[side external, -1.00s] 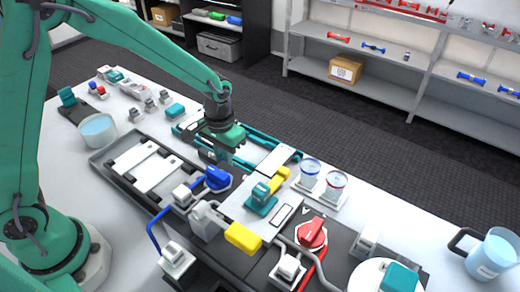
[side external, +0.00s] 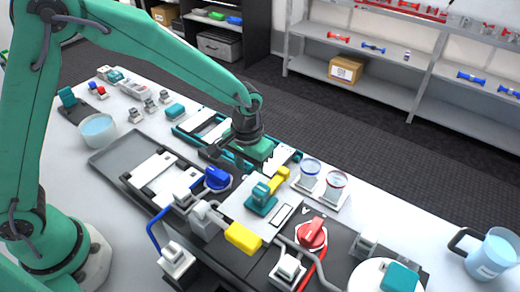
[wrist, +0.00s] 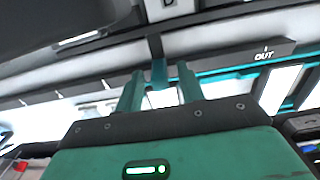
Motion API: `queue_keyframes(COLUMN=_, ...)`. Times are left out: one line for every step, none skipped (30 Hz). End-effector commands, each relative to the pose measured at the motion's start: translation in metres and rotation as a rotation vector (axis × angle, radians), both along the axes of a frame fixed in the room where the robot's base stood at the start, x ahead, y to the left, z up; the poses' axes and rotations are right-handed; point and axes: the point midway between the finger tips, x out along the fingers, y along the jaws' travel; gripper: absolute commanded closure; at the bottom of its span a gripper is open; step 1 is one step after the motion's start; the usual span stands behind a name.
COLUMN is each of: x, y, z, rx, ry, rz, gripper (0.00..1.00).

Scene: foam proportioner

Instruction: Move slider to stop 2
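A teal-edged slide track (side external: 183,134) with white panels lies along the back of the bench in the side view. My gripper (side external: 240,163) is low over the right part of this track. In the wrist view my gripper's two teal fingers (wrist: 160,82) stand apart, with a small teal tab (wrist: 158,72) between them. The tab looks like the slider's handle, and narrow gaps show on both sides of it. Whether the fingers touch it, I cannot tell. My gripper hides the slider in the side view, and the stop marks are not readable there.
A teal valve with a yellow handle (side external: 263,197) stands close in front and right of my gripper. Two clear cups (side external: 322,180) are to the right. A blue knob (side external: 217,178) and a grey tray (side external: 118,160) lie in front. An "OUT" label (wrist: 263,55) shows in the wrist view.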

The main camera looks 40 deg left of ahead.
Motion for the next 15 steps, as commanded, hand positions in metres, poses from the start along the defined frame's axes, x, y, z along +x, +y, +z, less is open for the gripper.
queue_keyframes(x=0.000, y=0.000, z=0.000, rx=0.001, ry=0.002, rz=0.000, gripper=0.62)
queue_keyframes(x=0.000, y=0.000, z=-0.001, rx=0.001, ry=0.002, rz=0.000, gripper=0.62)
queue_keyframes(x=-0.001, y=0.000, z=-0.001, rx=0.001, ry=0.003, rz=0.000, gripper=0.62)
queue_keyframes(x=-0.001, y=0.000, z=-0.001, rx=0.001, ry=0.003, rz=0.000, gripper=0.62)
queue_keyframes(x=-0.001, y=0.000, z=-0.001, rx=0.001, ry=0.003, rz=0.000, gripper=0.62)
queue_keyframes(x=-0.001, y=0.001, z=-0.001, rx=0.002, ry=0.004, rz=0.000, gripper=0.62)
queue_keyframes(x=-0.001, y=0.001, z=0.000, rx=0.002, ry=0.004, rz=0.000, gripper=0.62)
queue_keyframes(x=-0.001, y=0.001, z=0.000, rx=0.002, ry=0.004, rz=0.000, gripper=0.62)
queue_keyframes(x=-0.001, y=0.001, z=0.001, rx=0.001, ry=0.003, rz=0.000, gripper=0.62)
queue_keyframes(x=-0.001, y=0.001, z=0.003, rx=0.001, ry=0.003, rz=0.000, gripper=0.62)
queue_keyframes(x=-0.001, y=0.001, z=0.004, rx=0.001, ry=0.003, rz=0.000, gripper=0.62)
queue_keyframes(x=-0.001, y=0.000, z=0.007, rx=0.001, ry=0.002, rz=0.000, gripper=0.62)
queue_keyframes(x=-0.001, y=0.000, z=0.009, rx=0.001, ry=0.002, rz=0.000, gripper=0.62)
queue_keyframes(x=-0.001, y=0.000, z=0.012, rx=0.001, ry=0.002, rz=0.000, gripper=0.62)
queue_keyframes(x=-0.001, y=0.000, z=0.016, rx=0.001, ry=0.002, rz=0.000, gripper=0.62)
